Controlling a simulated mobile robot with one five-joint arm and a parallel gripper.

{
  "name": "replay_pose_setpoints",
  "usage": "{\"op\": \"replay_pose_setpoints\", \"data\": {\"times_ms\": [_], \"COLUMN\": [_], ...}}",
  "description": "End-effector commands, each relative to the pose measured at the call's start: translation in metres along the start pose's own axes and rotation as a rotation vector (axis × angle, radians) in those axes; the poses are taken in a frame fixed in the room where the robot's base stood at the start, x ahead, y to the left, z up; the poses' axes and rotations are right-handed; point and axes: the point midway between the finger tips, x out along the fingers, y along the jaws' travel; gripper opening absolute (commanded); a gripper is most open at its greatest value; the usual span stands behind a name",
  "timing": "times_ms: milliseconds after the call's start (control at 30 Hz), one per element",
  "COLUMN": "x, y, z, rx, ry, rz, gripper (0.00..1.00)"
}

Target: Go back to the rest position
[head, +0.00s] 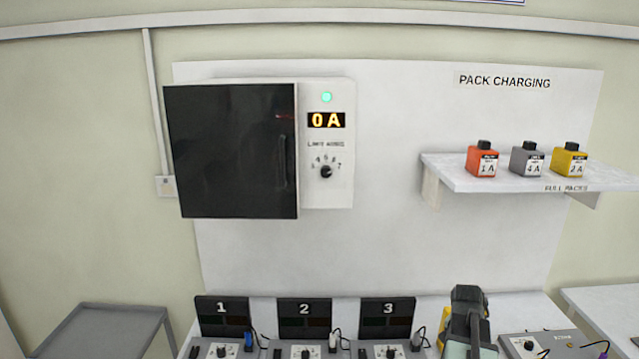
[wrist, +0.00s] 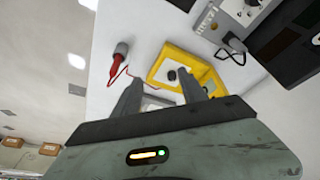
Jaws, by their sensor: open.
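My gripper (wrist: 164,98) is open in the wrist view, its two grey fingers apart with nothing held between them. Past the fingers is a yellow tray-like frame (wrist: 158,72) with a dark knob and a pale part inside, on the white bench. A gap shows no grasped object. In the head view my arm (head: 468,315) stands at the lower right of the bench, beside charger bay 3; its fingertips cannot be made out there.
A black-doored cabinet (head: 230,150) reads 0 A with a green light. Orange (head: 482,163), grey (head: 527,162) and yellow (head: 570,164) packs stand on the shelf (head: 520,180). Charger bays 1 (head: 222,312), 2 (head: 304,312) and 3 (head: 387,312) line the bench. A red-handled probe (wrist: 119,58) lies near my fingers.

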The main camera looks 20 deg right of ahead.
Motion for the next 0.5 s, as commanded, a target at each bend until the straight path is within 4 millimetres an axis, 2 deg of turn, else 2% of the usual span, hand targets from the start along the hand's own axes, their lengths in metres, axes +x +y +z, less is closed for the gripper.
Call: {"op": "replay_pose_setpoints", "data": {"times_ms": [33,167,233,300,400,500], "x": [-0.004,-0.017,-0.027,-0.040,-0.061,-0.079], "y": [-0.018,-0.069,-0.103,-0.140,-0.183,-0.213], "z": [0.013,0.053,0.086,0.127,0.191,0.246], "rx": [-0.048,-0.202,-0.311,-0.449,-0.648,-0.816], "ry": [-0.009,-0.039,-0.060,-0.084,-0.118,-0.145], "rz": [-0.013,-0.050,-0.077,-0.109,-0.153,-0.189], "gripper": [0.50,0.50,0.50,0.50,0.50,0.50]}}
